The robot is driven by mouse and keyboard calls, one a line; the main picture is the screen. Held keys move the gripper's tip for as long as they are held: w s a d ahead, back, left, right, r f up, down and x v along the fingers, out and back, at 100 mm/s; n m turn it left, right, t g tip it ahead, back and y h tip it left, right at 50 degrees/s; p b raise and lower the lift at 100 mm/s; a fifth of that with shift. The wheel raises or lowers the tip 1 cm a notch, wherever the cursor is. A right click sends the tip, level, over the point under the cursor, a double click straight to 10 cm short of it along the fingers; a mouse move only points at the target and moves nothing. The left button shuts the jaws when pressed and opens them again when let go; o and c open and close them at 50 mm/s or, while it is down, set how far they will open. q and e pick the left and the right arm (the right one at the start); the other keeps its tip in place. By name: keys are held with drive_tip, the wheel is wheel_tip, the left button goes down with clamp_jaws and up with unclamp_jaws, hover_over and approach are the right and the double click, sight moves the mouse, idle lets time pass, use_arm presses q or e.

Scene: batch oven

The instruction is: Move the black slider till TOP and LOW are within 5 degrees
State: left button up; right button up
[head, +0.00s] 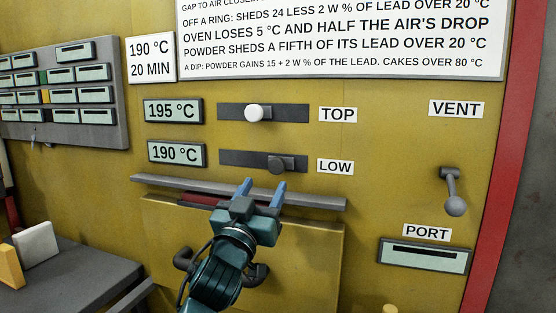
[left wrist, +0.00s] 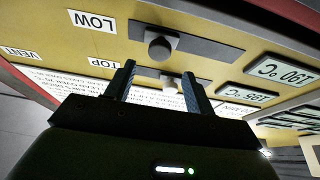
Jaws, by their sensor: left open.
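The black slider (head: 280,163) sits on the dark LOW track, right of the track's middle. It also shows in the left wrist view (left wrist: 160,48). The LOW display (head: 176,153) reads 190 °C. The white slider (head: 255,113) is near the middle of the TOP track, and the TOP display (head: 173,111) reads 195 °C. My left gripper (head: 262,186) is open and empty, its fingers pointing up just below the black slider and apart from it in the head view. My right gripper is not in view.
A grey ledge (head: 320,201) runs below the LOW track, close to my left gripper. A grey table (head: 80,268) with white and yellow blocks stands at lower left.

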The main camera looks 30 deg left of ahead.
sight(276, 167)
use_arm(q)
drive_tip(key=p+x, duration=0.2)
drive_tip(key=x, duration=0.6)
drive_tip(key=shift+w, duration=0.45)
drive_tip(key=shift+c, duration=0.5)
clamp_jaws()
